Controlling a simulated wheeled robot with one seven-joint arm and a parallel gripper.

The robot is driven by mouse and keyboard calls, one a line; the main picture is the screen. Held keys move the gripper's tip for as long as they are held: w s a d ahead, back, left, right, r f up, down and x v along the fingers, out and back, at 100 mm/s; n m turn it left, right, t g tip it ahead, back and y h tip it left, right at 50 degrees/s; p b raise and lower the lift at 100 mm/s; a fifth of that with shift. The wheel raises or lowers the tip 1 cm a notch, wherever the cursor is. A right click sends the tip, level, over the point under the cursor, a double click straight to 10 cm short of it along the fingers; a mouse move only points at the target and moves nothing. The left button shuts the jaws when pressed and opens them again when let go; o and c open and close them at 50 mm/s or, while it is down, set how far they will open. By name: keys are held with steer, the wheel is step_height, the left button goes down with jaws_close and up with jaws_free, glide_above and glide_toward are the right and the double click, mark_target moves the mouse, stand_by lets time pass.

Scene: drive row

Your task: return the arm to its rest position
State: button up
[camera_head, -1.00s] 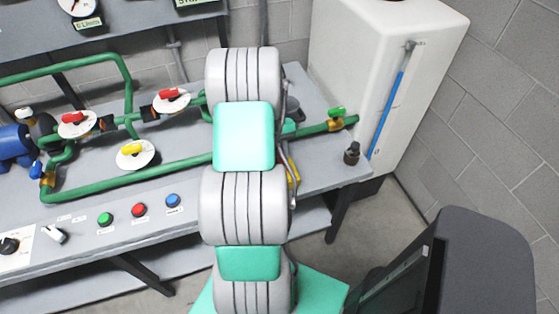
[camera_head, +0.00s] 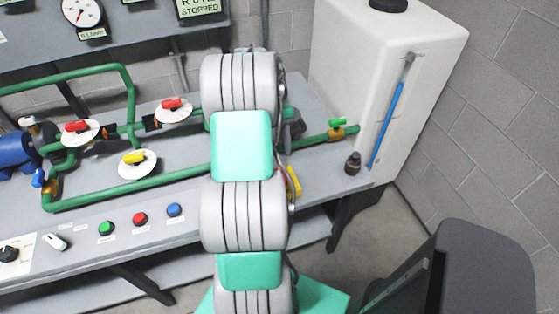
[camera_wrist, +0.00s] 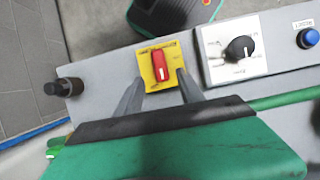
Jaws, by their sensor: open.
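My arm runs up the middle of the head view and hides my gripper there. In the wrist view my gripper (camera_wrist: 160,92) is open, with two grey fingers apart and nothing between them that I can see held. A red rotary switch (camera_wrist: 161,65) on a yellow plate (camera_wrist: 149,79) lies just beyond the fingertips; I cannot tell the exact distance. In the head view a yellow piece (camera_head: 294,181) shows at the right edge of my arm.
The grey bench (camera_head: 90,235) carries green pipes (camera_head: 125,193), valves and green, red and blue buttons (camera_head: 140,219). A white tank (camera_head: 350,75) stands at right. A black knob (camera_wrist: 240,48) on a white plate is near my gripper. A dark grey object (camera_head: 485,265) fills the lower right.

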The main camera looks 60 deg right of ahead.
steer(key=shift+w+r, duration=0.1)
steer(key=shift+r, duration=0.1)
steer(key=w+a+r+n+t+h, duration=0.1)
steer(key=w+a+r+n+h, duration=0.1)
steer(key=w+a+r, duration=0.35)
steer(key=w+a+r+n+h, duration=0.2)
steer(key=w+a, duration=0.5)
steer(key=a, duration=0.2)
steer(key=a+r+n+t, duration=0.2)
steer(key=a+n+t, duration=0.3)
steer(key=a, duration=2.1)
steer(key=shift+w+y, duration=0.15)
steer(key=shift+y, duration=0.25)
